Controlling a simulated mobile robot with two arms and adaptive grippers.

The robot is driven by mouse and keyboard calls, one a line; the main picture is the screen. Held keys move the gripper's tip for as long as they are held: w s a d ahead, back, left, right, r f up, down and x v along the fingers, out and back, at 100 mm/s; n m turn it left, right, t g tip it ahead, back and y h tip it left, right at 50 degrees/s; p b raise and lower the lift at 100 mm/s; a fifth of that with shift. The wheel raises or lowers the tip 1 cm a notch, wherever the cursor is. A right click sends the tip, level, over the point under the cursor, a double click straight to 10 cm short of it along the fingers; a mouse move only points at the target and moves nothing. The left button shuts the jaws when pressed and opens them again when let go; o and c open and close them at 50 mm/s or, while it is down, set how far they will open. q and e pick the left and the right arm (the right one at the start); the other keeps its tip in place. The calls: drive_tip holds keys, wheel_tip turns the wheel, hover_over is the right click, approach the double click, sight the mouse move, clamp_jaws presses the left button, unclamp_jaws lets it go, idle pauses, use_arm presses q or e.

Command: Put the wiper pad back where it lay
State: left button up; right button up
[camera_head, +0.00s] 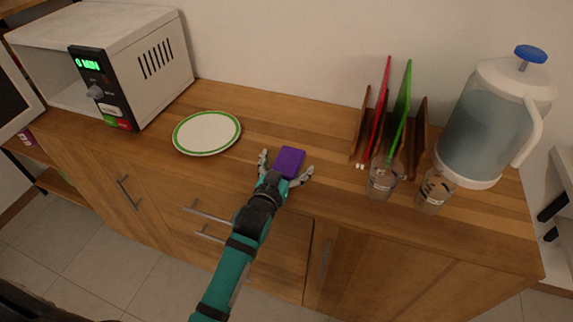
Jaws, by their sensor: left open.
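The wiper pad, a small purple block (291,159), is on the wooden counter near its front edge, right of a plate. My left gripper (286,163) is open, with one finger on each side of the pad. Gaps show between the fingers and the pad, and the gripper's palm hides part of its near end. I cannot tell whether the pad touches the palm. My right gripper is not in view.
A white plate with a green rim (207,133) lies to the left, before a microwave (150,62) with its door open. To the right are a rack with red and green boards (402,105), two glasses (383,180) and a water pitcher (485,120). Counter behind the pad is clear.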

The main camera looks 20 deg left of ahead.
use_arm(q)
drive_tip(key=shift+r, duration=0.1)
drive_tip(key=s+r, duration=0.2)
drive_tip(key=s, duration=0.9)
drive_tip(key=shift+s+a, duration=0.2)
drive_tip(key=shift+s, duration=0.2)
drive_tip(key=shift+r, duration=0.1)
